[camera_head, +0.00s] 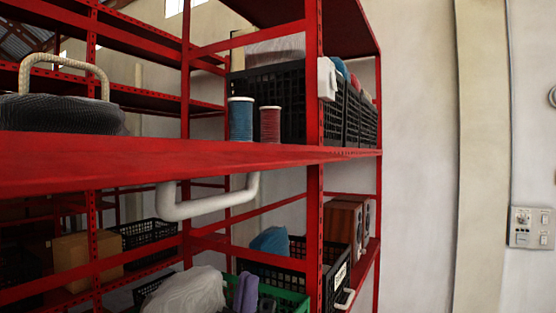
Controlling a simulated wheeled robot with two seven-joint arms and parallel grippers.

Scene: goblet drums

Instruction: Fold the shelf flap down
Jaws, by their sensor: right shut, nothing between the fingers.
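A red shelf board (140,165) runs across the left and middle of the head view, roughly level and close to me. It seems to be the flap, but I cannot tell for sure where its hinge is. A cream, U-shaped handle (210,206) hangs below its near edge, with nothing visibly touching it. A red upright post (314,120) stands beside the board's right part. I see neither my left gripper nor my right gripper in this view.
Two thread spools, blue (241,120) and red (270,124), stand on the shelf by a black crate (285,90). A dark mesh item with a beige handle (65,65) is at left. Crates and a wooden box (345,222) fill the lower level. A wall panel (532,227) is at right.

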